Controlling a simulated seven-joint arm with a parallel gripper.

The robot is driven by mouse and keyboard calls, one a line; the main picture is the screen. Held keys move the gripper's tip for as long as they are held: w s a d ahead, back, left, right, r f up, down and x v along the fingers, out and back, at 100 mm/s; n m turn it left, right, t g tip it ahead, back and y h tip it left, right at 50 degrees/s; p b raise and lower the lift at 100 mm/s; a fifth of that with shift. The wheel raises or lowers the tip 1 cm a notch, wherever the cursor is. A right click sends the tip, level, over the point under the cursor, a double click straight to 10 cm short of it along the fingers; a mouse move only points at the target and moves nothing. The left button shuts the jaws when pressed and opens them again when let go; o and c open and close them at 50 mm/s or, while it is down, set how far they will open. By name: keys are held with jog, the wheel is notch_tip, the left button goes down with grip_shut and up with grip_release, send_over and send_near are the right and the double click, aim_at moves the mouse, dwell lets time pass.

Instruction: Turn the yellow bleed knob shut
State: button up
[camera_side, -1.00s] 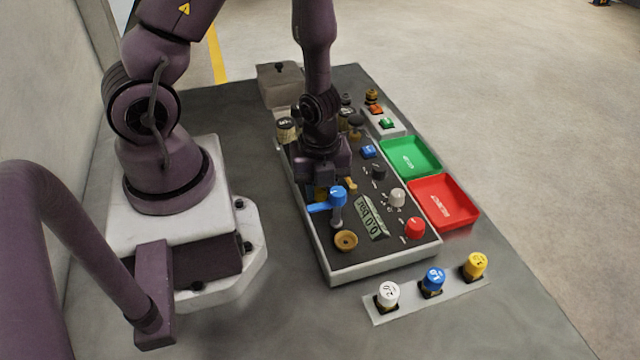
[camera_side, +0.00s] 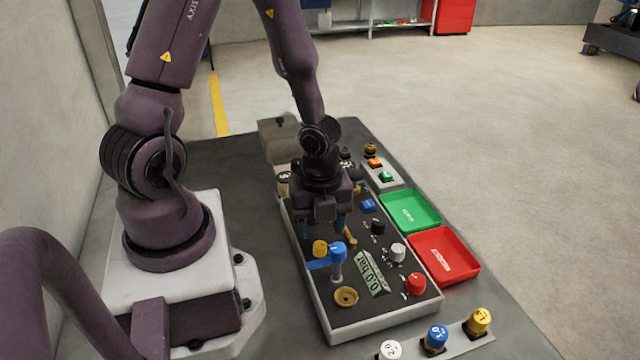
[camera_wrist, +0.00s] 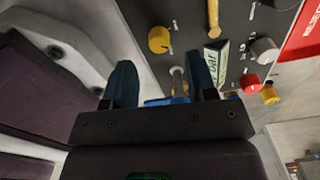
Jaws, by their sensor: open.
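The yellow knob (camera_side: 320,248) stands on the dark panel, just left of and behind the blue lever valve (camera_side: 338,256). In the wrist view the yellow knob (camera_wrist: 159,39) shows whole, beyond the fingertips, with a pale mark beside it. My gripper (camera_side: 322,230) points down above the panel, behind the knob in the side view and apart from it. In the wrist view its two blue fingers (camera_wrist: 162,72) are spread with no object gripped. The blue lever and its stem (camera_wrist: 177,80) show partly between the fingers; the rest is hidden.
The panel also carries a "0.0 bar" display (camera_side: 371,273), a brass knob (camera_side: 346,296), a red knob (camera_side: 415,284), a grey knob (camera_side: 398,252) and a black knob (camera_side: 378,228). Green (camera_side: 438,222) and red (camera_side: 477,270) trays lie right. Capped buttons (camera_side: 437,337) stand in front.

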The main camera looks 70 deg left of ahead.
aim_at(320, 244)
notch_tip(320, 244, up, 8)
jog(key=shift+r, duration=0.2)
dwell(0.3)
notch_tip(320, 244, down, 13)
jog(key=n, duration=0.4)
dwell(1.1)
jog(key=shift+n, duration=0.3)
jog(key=c, duration=0.9)
